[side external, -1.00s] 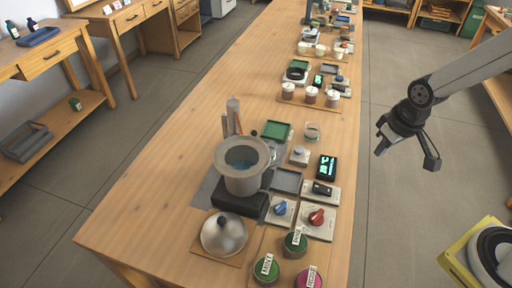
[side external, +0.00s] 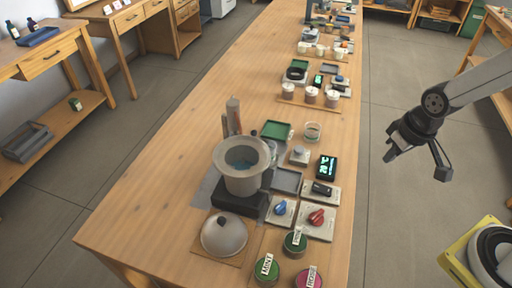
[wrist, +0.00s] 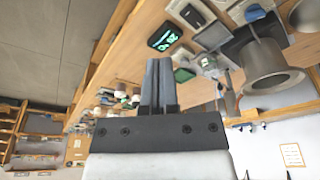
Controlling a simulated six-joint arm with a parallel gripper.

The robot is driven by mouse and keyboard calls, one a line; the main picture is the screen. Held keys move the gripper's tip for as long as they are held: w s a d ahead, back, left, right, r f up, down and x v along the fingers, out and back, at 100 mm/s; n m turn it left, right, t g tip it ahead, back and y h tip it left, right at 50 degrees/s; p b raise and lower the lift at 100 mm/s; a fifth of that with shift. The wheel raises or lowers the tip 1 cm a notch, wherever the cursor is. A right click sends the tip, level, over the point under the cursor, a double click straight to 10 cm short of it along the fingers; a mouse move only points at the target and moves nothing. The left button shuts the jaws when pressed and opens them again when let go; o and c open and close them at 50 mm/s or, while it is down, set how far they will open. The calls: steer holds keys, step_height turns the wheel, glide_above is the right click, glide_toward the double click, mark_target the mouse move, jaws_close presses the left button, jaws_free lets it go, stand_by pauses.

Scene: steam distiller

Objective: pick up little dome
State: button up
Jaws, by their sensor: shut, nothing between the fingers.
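A silver dome (side external: 223,238) with a small knob on top sits on a wooden board at the near left of the bench in the side view. I cannot make it out in the wrist view. My gripper (side external: 391,154) is raised beyond the right side of the bench, well away from the dome. In the wrist view its two fingers (wrist: 158,65) are together with nothing between them.
A grey pot with a flared rim (side external: 242,165) stands on a dark base just behind the dome. Labelled round tins (side external: 266,268), knob panels (side external: 316,218) and a lit display (side external: 326,167) line the right side. The bench's left side is bare.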

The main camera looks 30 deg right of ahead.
steer(key=o, duration=1)
steer(key=shift+r, duration=0.15)
